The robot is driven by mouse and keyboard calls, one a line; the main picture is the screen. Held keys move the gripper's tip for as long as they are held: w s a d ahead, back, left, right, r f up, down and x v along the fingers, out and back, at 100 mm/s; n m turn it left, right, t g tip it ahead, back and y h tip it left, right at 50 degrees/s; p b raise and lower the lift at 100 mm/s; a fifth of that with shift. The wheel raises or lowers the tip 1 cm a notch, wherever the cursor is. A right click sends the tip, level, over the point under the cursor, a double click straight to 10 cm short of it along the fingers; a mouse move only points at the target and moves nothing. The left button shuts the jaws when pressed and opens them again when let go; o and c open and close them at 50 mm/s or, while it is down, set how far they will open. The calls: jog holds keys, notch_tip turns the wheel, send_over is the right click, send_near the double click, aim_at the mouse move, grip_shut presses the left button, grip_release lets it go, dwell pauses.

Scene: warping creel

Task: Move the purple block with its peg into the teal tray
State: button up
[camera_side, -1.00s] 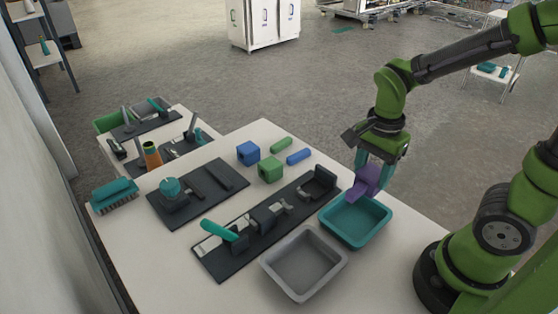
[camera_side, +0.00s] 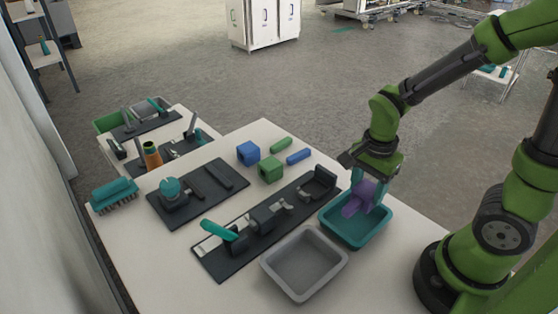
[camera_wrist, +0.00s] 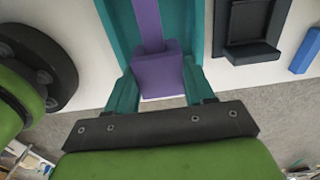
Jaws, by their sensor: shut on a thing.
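The purple block (camera_side: 366,191) with its purple peg (camera_side: 351,206) is between the fingers of my gripper (camera_side: 367,189). My gripper is shut on the block, over the teal tray (camera_side: 345,236). Block and peg are low, within the tray's outline; whether they touch its floor I cannot tell. In the wrist view the block (camera_wrist: 158,76) sits between the teal fingertips (camera_wrist: 158,80), and the peg (camera_wrist: 147,22) sticks out away from the gripper over the teal tray (camera_wrist: 184,25).
A grey tray (camera_side: 303,281) stands beside the teal tray. A dark fixture plate (camera_side: 232,262) with clamps lies to the left. Blue (camera_side: 248,153) and green (camera_side: 270,169) blocks and loose blue (camera_side: 299,156) and green (camera_side: 281,144) pegs lie behind. The table's right edge is close to the teal tray.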

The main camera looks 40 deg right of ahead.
aim_at(365, 200)
jog(key=shift+f, duration=1.8)
jog(key=shift+f, duration=0.25)
jog(key=shift+f, duration=0.25)
jog(key=o, duration=0.8)
jog(key=shift+o, duration=0.2)
jog(key=shift+r, duration=3.5)
